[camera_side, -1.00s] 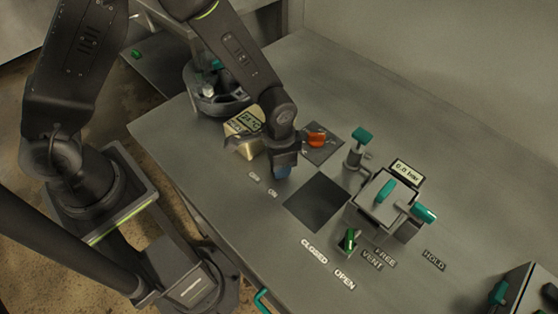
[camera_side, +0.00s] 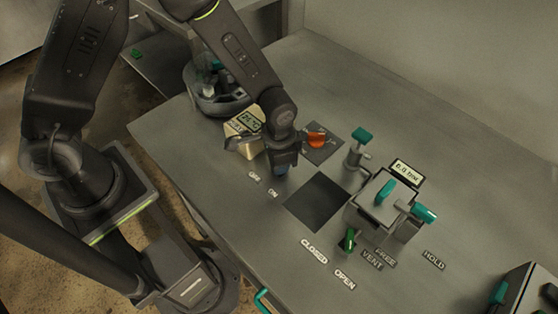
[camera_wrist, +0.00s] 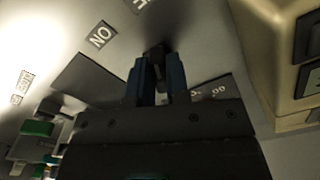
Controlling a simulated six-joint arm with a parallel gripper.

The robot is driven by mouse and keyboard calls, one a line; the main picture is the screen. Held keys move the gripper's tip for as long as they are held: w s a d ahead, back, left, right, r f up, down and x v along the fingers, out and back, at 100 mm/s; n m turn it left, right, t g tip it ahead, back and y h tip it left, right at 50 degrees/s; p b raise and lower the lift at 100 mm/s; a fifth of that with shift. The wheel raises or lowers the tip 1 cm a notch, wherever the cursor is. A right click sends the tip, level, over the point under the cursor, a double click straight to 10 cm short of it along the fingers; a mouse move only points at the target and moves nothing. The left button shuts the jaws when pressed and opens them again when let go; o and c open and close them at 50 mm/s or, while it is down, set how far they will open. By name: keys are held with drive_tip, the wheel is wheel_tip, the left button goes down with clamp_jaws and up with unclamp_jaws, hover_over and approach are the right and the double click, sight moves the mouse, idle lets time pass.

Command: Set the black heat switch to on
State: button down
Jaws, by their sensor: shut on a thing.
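The black heat switch (camera_wrist: 154,54) shows as a small dark lever between my gripper's blue fingertips in the wrist view. My gripper (camera_wrist: 160,72) is shut on it. In the side view, my gripper (camera_side: 281,169) points down at the table beside the cream heater box, and it hides the switch there. The ON label (camera_wrist: 102,35) lies to the left of the fingers in the wrist view, and part of the OFF label (camera_wrist: 138,4) is at the top edge. In the side view, the OFF label (camera_side: 254,176) and ON label (camera_side: 272,193) lie just in front of my gripper.
The cream box (camera_side: 243,123) with a temperature display stands close behind my gripper. A dark square (camera_side: 318,201), a grey valve block (camera_side: 376,206) with teal handles and a green lever (camera_side: 348,241) lie farther right.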

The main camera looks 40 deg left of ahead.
drive_tip(key=n, duration=0.5)
drive_tip(key=shift+n, duration=0.3)
drive_tip(key=n, duration=0.5)
drive_tip(key=shift+d, duration=0.1)
drive_tip(key=shift+n, duration=0.3)
drive_tip(key=c, duration=1.1)
unclamp_jaws()
drive_tip(key=shift+r, duration=0.1)
wheel_tip(320, 180, up, 14)
